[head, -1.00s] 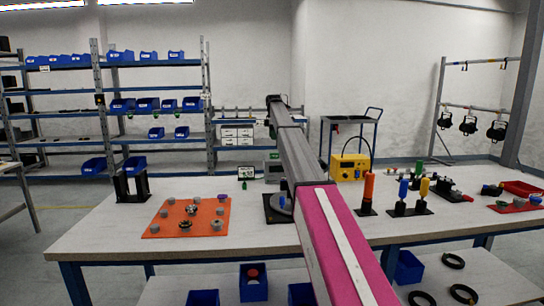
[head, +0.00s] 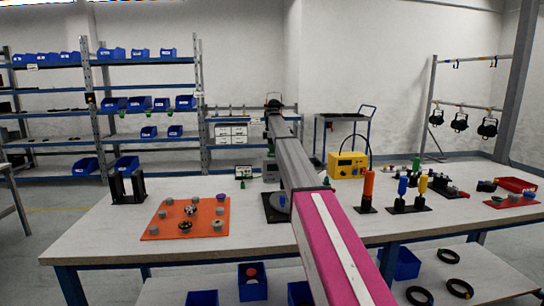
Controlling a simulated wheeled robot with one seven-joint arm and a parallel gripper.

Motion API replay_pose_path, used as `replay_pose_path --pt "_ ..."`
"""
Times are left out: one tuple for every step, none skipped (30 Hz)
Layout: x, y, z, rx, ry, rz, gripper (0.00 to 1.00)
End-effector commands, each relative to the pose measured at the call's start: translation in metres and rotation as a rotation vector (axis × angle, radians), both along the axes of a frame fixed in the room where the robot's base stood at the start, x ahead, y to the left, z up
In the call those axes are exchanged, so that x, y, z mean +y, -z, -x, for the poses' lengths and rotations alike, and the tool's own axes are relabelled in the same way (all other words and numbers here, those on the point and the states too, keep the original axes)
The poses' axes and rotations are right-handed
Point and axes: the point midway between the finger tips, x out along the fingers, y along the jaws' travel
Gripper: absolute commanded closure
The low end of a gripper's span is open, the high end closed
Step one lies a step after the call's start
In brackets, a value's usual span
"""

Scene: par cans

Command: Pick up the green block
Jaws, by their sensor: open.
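A small green piece (head: 242,184) stands on the table near its back edge, in front of a small box with a display. It is too small to tell its exact shape. A taller green piece (head: 416,165) stands among tools at the back right of the table; I cannot tell which of the two is the block. My arm reaches from the bottom of the head view, pink then grey, over the middle of the table. My gripper cannot be made out; the far end of the arm hides it or it is too small to tell.
The white table (head: 110,234) holds an orange mat (head: 160,229) with several grey parts, a black stand (head: 127,187), a yellow box (head: 347,166) and upright orange, blue and yellow handles. Blue bins (head: 253,287) stand on the lower shelf. The table's front left is clear.

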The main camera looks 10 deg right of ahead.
Motion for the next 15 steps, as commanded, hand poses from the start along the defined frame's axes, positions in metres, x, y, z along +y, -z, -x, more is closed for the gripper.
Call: replay_pose_path --pt "-0.001 0.008 0.001 0.001 0.0 0.0 0.47" --pt "-0.001 0.013 0.001 0.0 0.0 0.0 0.47" --pt "-0.001 0.019 0.001 0.0 0.0 0.0 0.47" --pt "-0.001 0.022 0.001 -0.001 -0.001 0.0 0.47" --pt "-0.001 0.025 0.001 -0.001 -0.001 0.001 0.47" --pt "-0.001 0.028 0.001 -0.001 -0.001 0.001 0.47" --pt "-0.001 0.029 0.001 -0.001 -0.001 0.001 0.47" --pt "-0.001 0.029 0.001 -0.002 -0.001 0.001 0.47" --pt "-0.001 0.029 0.001 -0.002 -0.001 0.001 0.47" --pt "-0.001 0.029 0.001 -0.002 -0.001 0.001 0.47" --pt "-0.001 0.029 0.001 -0.002 -0.001 0.001 0.47" --pt "-0.001 0.029 0.0 -0.002 -0.001 0.001 0.47" --pt "-0.001 0.029 0.0 -0.002 -0.001 0.001 0.47" --pt "-0.001 0.029 0.0 -0.002 -0.001 0.001 0.57" --pt "-0.001 0.029 0.0 -0.002 -0.001 0.001 0.7"
